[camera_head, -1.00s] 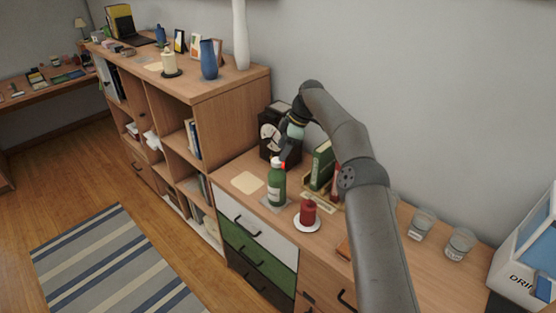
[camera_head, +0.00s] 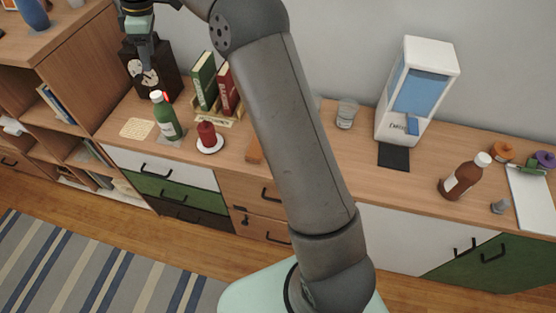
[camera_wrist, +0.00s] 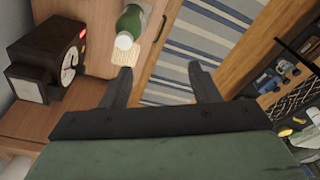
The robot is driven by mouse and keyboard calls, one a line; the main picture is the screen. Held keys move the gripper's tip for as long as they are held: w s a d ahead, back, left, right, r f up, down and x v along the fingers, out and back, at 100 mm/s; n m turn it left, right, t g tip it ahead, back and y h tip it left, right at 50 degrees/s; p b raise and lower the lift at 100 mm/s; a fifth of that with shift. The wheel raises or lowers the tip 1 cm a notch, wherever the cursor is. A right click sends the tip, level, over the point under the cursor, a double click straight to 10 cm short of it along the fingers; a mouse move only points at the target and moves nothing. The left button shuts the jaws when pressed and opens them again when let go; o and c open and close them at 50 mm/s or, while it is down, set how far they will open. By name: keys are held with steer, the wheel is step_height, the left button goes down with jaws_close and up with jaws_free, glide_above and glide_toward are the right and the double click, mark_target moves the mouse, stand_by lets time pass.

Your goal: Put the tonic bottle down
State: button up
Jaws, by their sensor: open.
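The green bottle with a white cap (camera_head: 166,115), which I take to be the tonic bottle, stands upright on a small grey mat (camera_head: 171,136) on the wooden cabinet top. It also shows in the wrist view (camera_wrist: 131,22), seen from above near the top edge. My gripper (camera_head: 147,60) is above and behind the bottle, by the dark clock, apart from the bottle. In the wrist view my gripper (camera_wrist: 160,70) has its two fingers spread with nothing between them. The bottle is beyond the left finger.
The dark clock (camera_head: 158,66) stands behind the bottle. A red candle on a white dish (camera_head: 209,149) and books (camera_head: 204,80) are to its right. A pale card (camera_head: 137,128) lies to its left. A brown bottle (camera_head: 462,181) and white dispenser (camera_head: 418,95) stand farther right.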

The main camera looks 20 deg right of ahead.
steer(key=s+d+f+m+t+h, duration=0.1)
steer(key=s+d+m, duration=0.6)
steer(key=s, duration=0.8)
steer(key=s+d+f+m+h, duration=0.1)
steer(key=s+d+m, duration=0.55)
steer(key=s, duration=0.75)
steer(key=s+d+f+m+b, duration=0.2)
steer(key=s+d+f, duration=0.2)
steer(key=s+f, duration=0.3)
steer(key=shift+s+d+f, duration=0.25)
steer(key=shift+s+f, duration=0.1)
steer(key=shift+s, duration=1.35)
step_height(320, 180, down, 39)
steer(key=g+b, duration=0.1)
steer(key=b, duration=3.4)
steer(key=shift+r+g, duration=0.2)
steer(key=shift+g, duration=0.2)
steer(key=shift+s, duration=0.1)
